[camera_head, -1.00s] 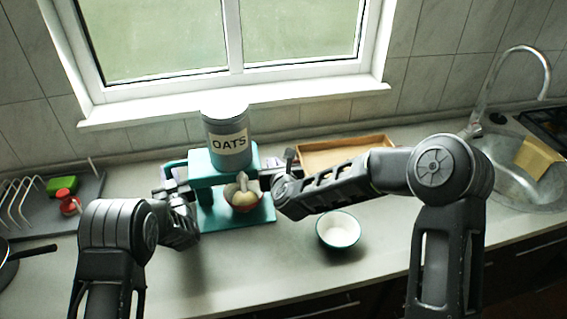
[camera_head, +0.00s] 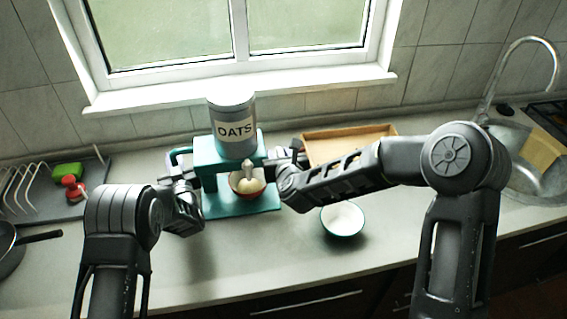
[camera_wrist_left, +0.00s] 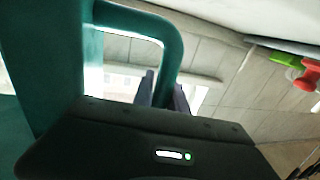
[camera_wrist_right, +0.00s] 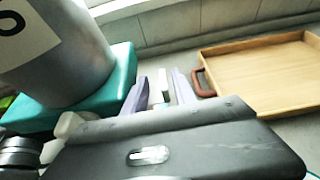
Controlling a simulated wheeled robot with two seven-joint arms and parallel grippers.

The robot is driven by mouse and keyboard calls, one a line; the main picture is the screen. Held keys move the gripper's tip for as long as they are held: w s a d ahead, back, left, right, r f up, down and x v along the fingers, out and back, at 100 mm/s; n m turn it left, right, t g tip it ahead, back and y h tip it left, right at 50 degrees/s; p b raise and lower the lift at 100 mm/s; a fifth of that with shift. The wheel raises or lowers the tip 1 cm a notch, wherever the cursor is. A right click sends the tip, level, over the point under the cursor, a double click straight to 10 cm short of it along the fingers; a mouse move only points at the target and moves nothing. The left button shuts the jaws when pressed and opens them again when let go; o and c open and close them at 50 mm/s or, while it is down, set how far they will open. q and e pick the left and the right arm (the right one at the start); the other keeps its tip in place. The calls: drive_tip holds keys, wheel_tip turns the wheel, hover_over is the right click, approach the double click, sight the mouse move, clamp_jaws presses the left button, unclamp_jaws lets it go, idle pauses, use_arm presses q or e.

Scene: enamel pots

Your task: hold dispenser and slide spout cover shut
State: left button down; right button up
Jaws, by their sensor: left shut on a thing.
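The dispenser is a teal stand (camera_head: 211,152) carrying a grey canister (camera_head: 234,109) labelled OATS. The spout cover is not clearly visible.
A wooden tray (camera_head: 391,131) lies behind and right of my right gripper. A teal-rimmed white bowl (camera_head: 342,221) stands in front of it. A dish rack (camera_head: 22,188) and pan (camera_head: 12,245) are left, the sink (camera_head: 520,180) right. The front counter is mostly clear.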

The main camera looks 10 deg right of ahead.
drive_tip(key=v, duration=1)
drive_tip(key=shift+r, duration=0.1)
use_arm(q)
drive_tip(key=c, duration=1.3)
unclamp_jaws()
drive_tip(key=shift+o, duration=0.2)
drive_tip(key=s+d, duration=0.2)
drive_tip(key=s, duration=0.9)
drive_tip(key=shift+s+d, duration=0.15)
drive_tip(key=shift+s, duration=0.25)
wheel_tip(320, 180, up, 6)
use_arm(e)
drive_tip(key=shift+f, duration=0.2)
